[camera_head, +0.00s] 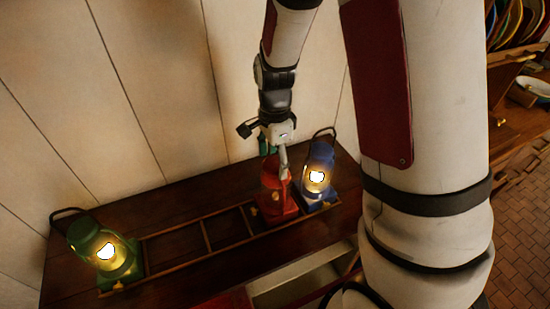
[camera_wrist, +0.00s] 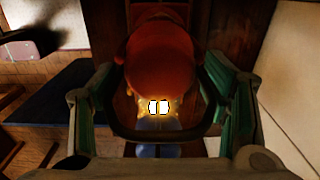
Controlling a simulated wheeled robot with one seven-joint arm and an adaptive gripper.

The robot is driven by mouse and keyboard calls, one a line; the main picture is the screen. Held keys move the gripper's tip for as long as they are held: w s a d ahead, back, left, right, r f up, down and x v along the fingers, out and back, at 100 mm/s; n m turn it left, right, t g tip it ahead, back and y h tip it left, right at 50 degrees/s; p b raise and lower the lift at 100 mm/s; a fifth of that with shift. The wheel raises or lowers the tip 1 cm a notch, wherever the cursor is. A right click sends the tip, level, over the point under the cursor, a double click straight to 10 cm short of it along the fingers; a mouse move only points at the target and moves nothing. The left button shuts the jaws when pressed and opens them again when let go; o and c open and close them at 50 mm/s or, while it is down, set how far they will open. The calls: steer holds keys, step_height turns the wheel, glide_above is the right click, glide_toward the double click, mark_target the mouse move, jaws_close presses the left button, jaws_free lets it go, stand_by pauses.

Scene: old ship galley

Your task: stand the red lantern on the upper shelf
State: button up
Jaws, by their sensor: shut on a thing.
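The red lantern (camera_head: 270,187) is upright within or just above the right end of a low railed frame on a dark wooden top. I cannot tell whether its base touches the wood. My gripper (camera_head: 275,157) comes down from above and is shut on the red lantern at its upper part. In the wrist view the lantern's round red top (camera_wrist: 165,58) sits between my green fingers (camera_wrist: 163,90), with a dark handle loop and a bright glow below it. The arm hides part of the lantern in the head view. No shelf is clearly identifiable as the upper one.
A lit blue lantern (camera_head: 318,178) stands close to the red one's right. A lit green lantern (camera_head: 100,253) stands at the far left. The railed frame (camera_head: 190,229) has empty sections between. A panelled wall (camera_head: 130,90) rises behind. A plate rack is at upper right.

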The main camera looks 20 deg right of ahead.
steer(key=o, duration=1.9)
steer(key=shift+f, duration=0.1)
steer(key=shift+o, duration=0.2)
